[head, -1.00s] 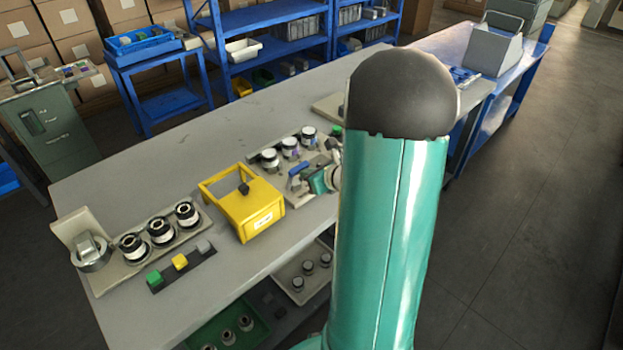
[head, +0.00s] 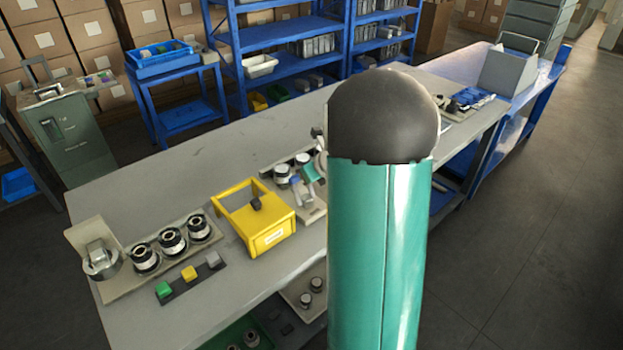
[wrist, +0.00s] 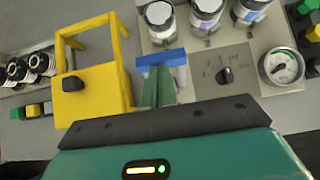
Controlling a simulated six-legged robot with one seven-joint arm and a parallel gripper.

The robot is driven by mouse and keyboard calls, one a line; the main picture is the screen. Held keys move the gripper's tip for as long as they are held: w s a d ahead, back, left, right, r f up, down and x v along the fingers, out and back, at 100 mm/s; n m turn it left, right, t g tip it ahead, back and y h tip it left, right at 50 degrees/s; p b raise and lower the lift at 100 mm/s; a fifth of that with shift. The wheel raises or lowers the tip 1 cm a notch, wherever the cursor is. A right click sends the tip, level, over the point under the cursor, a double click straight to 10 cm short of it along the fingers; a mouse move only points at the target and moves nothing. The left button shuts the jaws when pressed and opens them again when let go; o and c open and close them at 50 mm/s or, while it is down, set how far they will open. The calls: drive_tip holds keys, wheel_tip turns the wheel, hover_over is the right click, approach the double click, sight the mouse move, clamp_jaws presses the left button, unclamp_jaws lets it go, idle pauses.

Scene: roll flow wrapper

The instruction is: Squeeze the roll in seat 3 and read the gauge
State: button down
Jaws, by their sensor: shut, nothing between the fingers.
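A grey panel (wrist: 190,57) holds a row of white-and-dark rolls; the wrist view shows a left roll (wrist: 158,15), a middle roll (wrist: 207,12) and a right roll (wrist: 250,11). I cannot read seat numbers. A round gauge (wrist: 280,66) is at the panel's right; its needle is too small to read. A black dial (wrist: 225,75) with marks is left of it. My gripper (wrist: 162,82) is shut and empty, low in front of the left roll and apart from it. A blue bar (wrist: 160,58) lies at its tips. In the head view my arm hides the panel's right part.
A yellow bin (wrist: 95,92) stands close left of my gripper. Another tray with several rolls (head: 171,240) and a strip of coloured blocks (head: 189,275) are further left. The grey table (head: 190,170) behind the bin is clear.

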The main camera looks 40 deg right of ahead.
drive_tip(key=shift+w, duration=0.7)
drive_tip(key=shift+r, duration=0.1)
